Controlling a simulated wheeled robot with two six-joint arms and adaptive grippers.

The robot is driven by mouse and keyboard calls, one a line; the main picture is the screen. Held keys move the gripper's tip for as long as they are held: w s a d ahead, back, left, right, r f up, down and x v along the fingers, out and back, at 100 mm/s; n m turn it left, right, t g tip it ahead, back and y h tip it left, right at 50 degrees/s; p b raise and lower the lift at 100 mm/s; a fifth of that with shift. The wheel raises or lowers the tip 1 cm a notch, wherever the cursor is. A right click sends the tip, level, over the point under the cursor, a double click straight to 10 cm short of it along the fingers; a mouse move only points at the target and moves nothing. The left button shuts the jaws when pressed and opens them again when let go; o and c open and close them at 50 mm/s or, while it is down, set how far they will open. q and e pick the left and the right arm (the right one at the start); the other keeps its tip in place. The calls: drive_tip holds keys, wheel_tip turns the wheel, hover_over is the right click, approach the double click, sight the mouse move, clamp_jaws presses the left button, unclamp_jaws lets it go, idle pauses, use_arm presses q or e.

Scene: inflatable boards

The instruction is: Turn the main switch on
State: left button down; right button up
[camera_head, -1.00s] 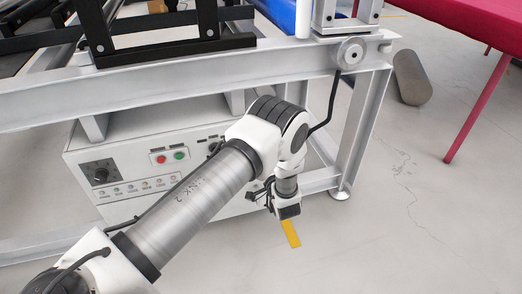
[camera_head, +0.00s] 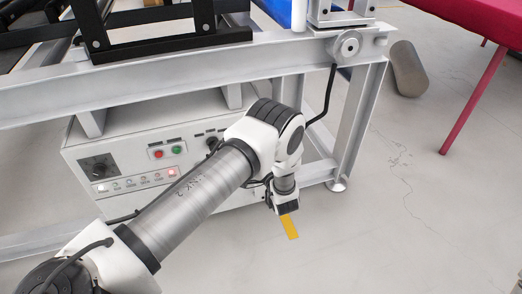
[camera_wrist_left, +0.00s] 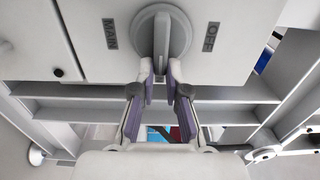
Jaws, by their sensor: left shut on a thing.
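The main switch (camera_wrist_left: 162,32) is a round grey rotary knob with a raised bar handle in the left wrist view. The label MAIN (camera_wrist_left: 110,33) is at its left and OFF (camera_wrist_left: 211,37) at its right. The bar runs up and down in that picture. My left gripper (camera_wrist_left: 160,82) is shut on the bar, one purple-padded finger on each side. In the head view the switch and fingers are hidden by my left arm. The white control box (camera_head: 125,150) shows a lit white lamp (camera_head: 102,187) and a lit red lamp (camera_head: 171,172). My right gripper is not in view.
A grey metal frame (camera_head: 200,68) runs above the box, with a leg (camera_head: 357,125) at its right. A grey cylinder (camera_head: 408,70) lies on open floor at right.

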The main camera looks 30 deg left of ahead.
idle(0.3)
use_arm(q)
drive_tip(key=c, duration=1.2)
unclamp_jaws()
drive_tip(key=v, duration=1.2)
